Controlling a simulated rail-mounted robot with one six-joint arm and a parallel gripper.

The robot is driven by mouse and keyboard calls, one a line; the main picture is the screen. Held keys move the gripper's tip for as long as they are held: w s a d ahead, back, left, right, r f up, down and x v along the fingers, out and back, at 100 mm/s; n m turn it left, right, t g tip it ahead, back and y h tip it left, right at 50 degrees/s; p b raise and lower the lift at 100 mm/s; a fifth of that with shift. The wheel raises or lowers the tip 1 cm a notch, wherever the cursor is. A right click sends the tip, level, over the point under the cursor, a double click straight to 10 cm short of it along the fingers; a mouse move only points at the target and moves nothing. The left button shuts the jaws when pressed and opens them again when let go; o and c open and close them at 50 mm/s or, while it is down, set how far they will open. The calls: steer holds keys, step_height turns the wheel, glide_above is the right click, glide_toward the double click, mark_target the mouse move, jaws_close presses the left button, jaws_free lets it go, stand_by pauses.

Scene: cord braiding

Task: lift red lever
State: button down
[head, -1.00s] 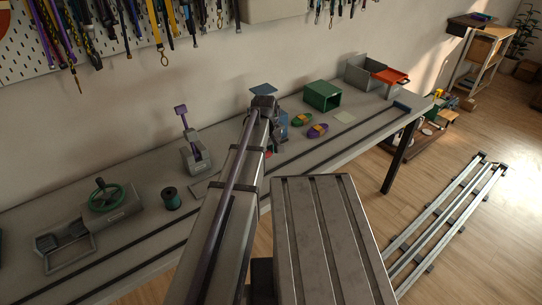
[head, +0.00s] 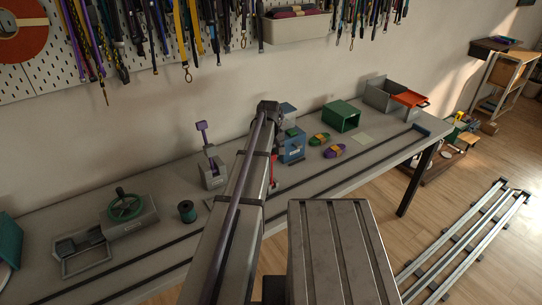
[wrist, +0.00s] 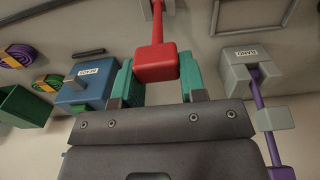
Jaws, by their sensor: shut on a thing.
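The red lever (wrist: 157,64) has a thin red shaft with a block-shaped grip at its end, in the upper middle of the wrist view. My gripper (wrist: 157,78) has its two teal fingers on either side of the red grip and is shut on it. In the head view a small red bit of the lever (head: 273,170) shows just right of my arm. My arm hides the rest of the lever and my gripper there.
A purple lever (head: 207,143) stands left of my arm, and a blue box (head: 292,148) stands to the right. Farther right are banded cord bundles (head: 334,151) and a green open box (head: 342,116). A green handwheel (head: 126,206) and dark spool (head: 187,211) are at left.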

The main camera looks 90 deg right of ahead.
stand_by(0.3)
steer(key=c, duration=0.7)
jaws_free()
step_height(320, 180, up, 11)
steer(key=p, duration=1.1)
steer(key=shift+f, duration=0.1)
